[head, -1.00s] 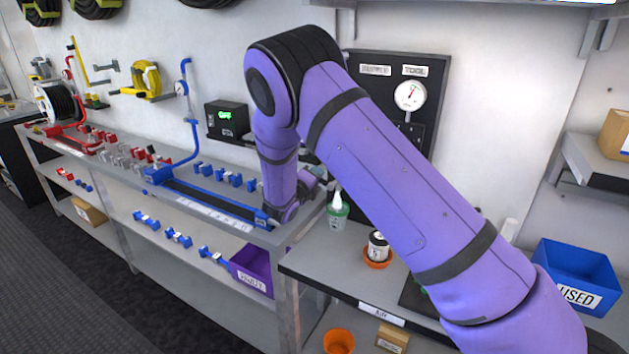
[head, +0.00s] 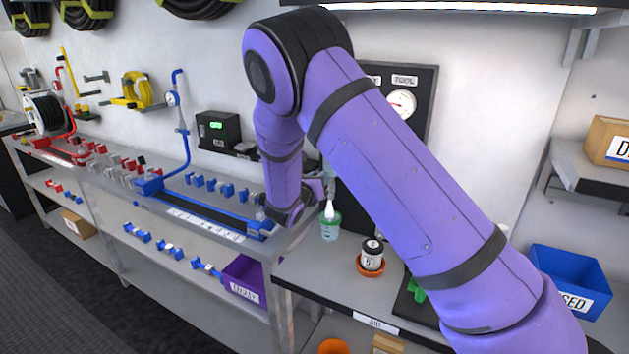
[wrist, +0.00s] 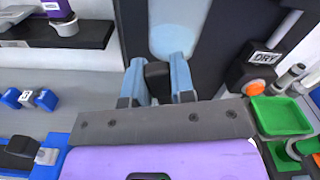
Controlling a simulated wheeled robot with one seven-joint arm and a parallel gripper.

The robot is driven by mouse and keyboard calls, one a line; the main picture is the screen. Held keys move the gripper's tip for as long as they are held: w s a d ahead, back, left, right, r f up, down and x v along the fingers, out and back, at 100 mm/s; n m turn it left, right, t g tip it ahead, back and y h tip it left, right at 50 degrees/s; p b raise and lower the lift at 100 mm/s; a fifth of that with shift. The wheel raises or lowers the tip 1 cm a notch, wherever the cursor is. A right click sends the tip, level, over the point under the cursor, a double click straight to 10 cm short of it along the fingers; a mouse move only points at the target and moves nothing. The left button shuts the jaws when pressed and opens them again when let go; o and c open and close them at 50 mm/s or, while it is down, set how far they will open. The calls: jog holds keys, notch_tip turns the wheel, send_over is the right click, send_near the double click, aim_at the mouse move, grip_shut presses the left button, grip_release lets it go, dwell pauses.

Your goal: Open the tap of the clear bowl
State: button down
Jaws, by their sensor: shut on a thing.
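In the wrist view, a pale blue translucent body (wrist: 180,28), which looks like the clear bowl, stands upright against a dark panel. A small black piece (wrist: 158,80), apparently its tap, sits just below and in front of the bowl. My gripper (wrist: 157,72) has its two pale blue fingers on either side of this black piece and is shut on it. The far side of the tap is hidden. In the head view my purple arm covers most of the bowl and the fingers.
A black box labelled DRY (wrist: 262,68) and a green tray (wrist: 280,114) are at right in the wrist view. A blue bin (head: 570,280) stands at far right.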

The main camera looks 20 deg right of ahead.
jog(key=shift+s+d+m, duration=0.25)
jog(key=shift+s+m, duration=0.05)
jog(key=shift+m, duration=0.4)
jog(key=shift+s+d+m, duration=0.25)
jog(key=shift+m, duration=0.45)
jog(key=c, duration=1)
grip_release()
jog(key=shift+o, duration=0.2)
jog(key=shift+s, duration=0.1)
jog(key=v, duration=1)
jog(key=shift+s+a, duration=0.2)
jog(key=shift+a, duration=0.05)
jog(key=shift+r, duration=0.15)
